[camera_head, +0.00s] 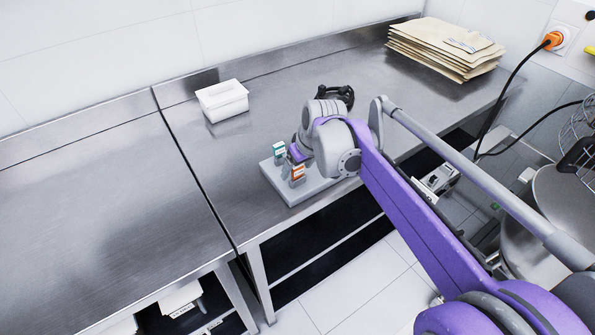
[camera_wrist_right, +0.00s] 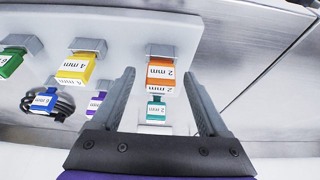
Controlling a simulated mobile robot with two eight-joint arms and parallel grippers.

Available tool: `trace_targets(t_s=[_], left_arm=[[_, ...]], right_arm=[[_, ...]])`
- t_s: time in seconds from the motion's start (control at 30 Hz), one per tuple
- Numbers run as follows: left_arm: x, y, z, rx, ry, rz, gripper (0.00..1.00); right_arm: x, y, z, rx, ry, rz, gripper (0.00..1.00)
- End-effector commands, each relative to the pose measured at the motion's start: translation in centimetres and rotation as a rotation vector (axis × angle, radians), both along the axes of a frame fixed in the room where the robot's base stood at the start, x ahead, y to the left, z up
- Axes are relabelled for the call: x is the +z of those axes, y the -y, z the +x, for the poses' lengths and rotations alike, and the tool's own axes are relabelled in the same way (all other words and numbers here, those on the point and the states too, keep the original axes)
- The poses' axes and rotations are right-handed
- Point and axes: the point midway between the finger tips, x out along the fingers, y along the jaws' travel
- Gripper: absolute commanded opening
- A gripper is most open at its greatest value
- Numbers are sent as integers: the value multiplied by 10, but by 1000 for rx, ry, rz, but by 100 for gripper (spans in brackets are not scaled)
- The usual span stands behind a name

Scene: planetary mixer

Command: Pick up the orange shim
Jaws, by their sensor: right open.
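The orange shim (camera_head: 298,172), marked 2 mm, stands in a grey holder on a light grey board (camera_head: 290,193) near the table's front edge. In the right wrist view the orange shim (camera_wrist_right: 161,76) appears between the two fingertips of my right gripper (camera_wrist_right: 158,82). My right gripper (camera_head: 296,155) is open, with a finger on each side of the shim in that picture. I cannot tell whether either finger touches it. My left gripper is in neither view.
A teal shim (camera_wrist_right: 156,110) stands beside the orange one. Yellow (camera_wrist_right: 75,69), purple (camera_wrist_right: 95,103), blue (camera_wrist_right: 43,101) and green (camera_wrist_right: 10,63) shims are also on the board. A white container (camera_head: 222,100) stands farther back. The left table is clear.

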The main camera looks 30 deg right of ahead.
Motion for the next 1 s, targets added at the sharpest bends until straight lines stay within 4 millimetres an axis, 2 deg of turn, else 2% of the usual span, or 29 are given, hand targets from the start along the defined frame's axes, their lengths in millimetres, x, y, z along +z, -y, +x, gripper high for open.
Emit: trace_targets(t_s=[0.27, 0.7, 1.0], left_arm=[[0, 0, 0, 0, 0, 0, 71], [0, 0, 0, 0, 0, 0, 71], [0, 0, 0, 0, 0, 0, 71]], right_arm=[[-4, 0, 2, 0, 0, 0, 78], [-4, 0, 2, 0, 0, 0, 0], [-2, 0, 2, 0, 0, 0, 0]])
